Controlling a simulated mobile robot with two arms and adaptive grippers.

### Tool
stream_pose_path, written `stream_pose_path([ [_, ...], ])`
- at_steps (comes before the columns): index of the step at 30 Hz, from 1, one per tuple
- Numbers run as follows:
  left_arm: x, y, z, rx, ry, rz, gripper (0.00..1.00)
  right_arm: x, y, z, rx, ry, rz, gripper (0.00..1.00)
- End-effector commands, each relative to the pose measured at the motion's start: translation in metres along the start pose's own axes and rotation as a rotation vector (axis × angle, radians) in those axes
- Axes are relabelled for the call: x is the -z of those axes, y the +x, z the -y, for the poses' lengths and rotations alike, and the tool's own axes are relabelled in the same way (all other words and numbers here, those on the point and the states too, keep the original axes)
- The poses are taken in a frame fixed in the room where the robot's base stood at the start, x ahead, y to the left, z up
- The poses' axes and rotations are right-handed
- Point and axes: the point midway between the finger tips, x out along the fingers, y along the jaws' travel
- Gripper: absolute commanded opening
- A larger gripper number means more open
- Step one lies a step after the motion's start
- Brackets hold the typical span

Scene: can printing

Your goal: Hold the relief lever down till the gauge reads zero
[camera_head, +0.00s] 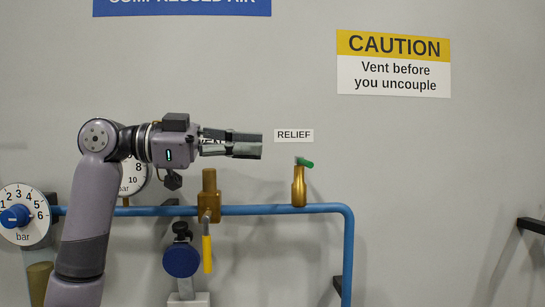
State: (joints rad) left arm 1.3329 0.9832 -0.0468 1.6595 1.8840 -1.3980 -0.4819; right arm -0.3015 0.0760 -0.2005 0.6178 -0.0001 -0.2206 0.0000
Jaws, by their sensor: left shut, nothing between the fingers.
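The relief valve (299,187) is a brass body standing on the blue pipe, with a small green lever (305,162) at its top. The lever lies near level, with a slight downward tilt to the right. A RELIEF label (294,135) is on the wall above it. My left gripper (261,146) is shut and empty, pointing right, a little up and left of the lever and apart from it in the picture. My right gripper is not in view.
A blue pipe (250,210) runs along the wall and bends down at the right. A brass valve with a yellow handle (207,254) and a dial with a blue knob (15,216) sit left. A caution sign (393,63) hangs upper right. Wall space right of the lever is clear.

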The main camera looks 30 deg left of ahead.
Motion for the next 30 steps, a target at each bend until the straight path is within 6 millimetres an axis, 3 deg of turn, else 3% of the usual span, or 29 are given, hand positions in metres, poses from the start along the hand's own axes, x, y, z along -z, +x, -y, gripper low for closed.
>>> stream_pose_path([
  [7,0.0,-0.024,0.0,0.001,0.0,0.0,0.0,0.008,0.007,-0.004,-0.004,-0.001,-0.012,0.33],
  [25,0.001,-0.025,0.0,0.0,0.0,-0.001,0.0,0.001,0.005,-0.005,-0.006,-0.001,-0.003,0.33],
  [30,0.024,-0.026,0.009,0.001,0.001,-0.001,0.0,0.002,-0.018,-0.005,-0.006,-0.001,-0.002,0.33],
])
